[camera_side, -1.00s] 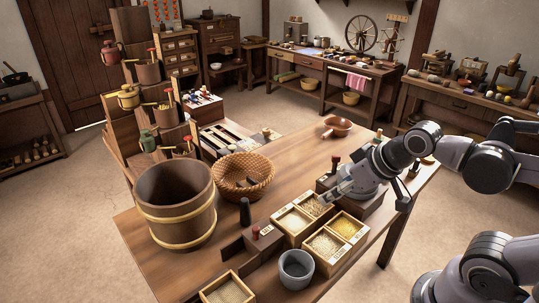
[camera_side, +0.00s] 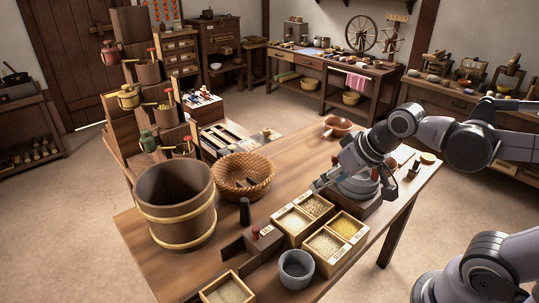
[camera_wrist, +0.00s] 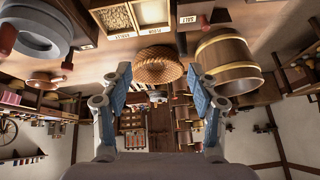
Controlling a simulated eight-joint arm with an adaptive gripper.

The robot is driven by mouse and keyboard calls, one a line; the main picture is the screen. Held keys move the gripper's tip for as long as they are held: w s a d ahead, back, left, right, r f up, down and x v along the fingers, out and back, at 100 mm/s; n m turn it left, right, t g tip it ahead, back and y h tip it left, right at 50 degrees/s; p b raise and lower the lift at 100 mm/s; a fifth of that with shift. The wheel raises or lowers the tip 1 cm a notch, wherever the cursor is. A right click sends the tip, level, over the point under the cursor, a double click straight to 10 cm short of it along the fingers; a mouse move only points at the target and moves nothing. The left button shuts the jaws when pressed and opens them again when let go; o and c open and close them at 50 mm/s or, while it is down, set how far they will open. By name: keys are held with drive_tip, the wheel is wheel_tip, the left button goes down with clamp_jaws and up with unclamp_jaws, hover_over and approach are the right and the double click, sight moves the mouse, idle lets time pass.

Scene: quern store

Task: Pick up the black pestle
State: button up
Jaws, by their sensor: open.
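The black pestle (camera_side: 245,212) stands upright on the wooden table, between the wicker basket and the small box with a red knob.
A wooden bucket (camera_side: 176,205) and a wicker basket (camera_side: 242,176) stand left of and behind the pestle. Grain boxes (camera_side: 324,243), a red-knobbed box (camera_side: 265,242) and a grey cup (camera_side: 296,270) lie to its right and front. A grey quern (camera_side: 356,186) is below my arm.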

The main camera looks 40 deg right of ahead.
drive_tip(key=w+a+r+m+g, duration=0.1)
drive_tip(key=w+m, duration=0.2)
drive_tip(key=w, duration=0.3)
drive_tip(key=m+g+y, duration=0.1)
drive_tip(key=m+g, duration=0.4)
drive_tip(key=m, duration=0.8)
hover_over(243, 225)
drive_tip(key=d, duration=0.3)
wheel_tip(243, 225, down, 13)
drive_tip(key=shift+w+r, duration=0.15)
drive_tip(key=shift+r, duration=0.05)
drive_tip(key=shift+w+a+f, duration=0.15)
drive_tip(key=shift+w+f, duration=0.05)
drive_tip(key=shift+f, duration=0.45)
drive_tip(key=f, duration=0.3)
drive_tip(key=a+f, duration=0.1)
drive_tip(key=f, duration=0.6)
drive_tip(key=shift+a+f, duration=0.25)
drive_tip(key=c, duration=1.3)
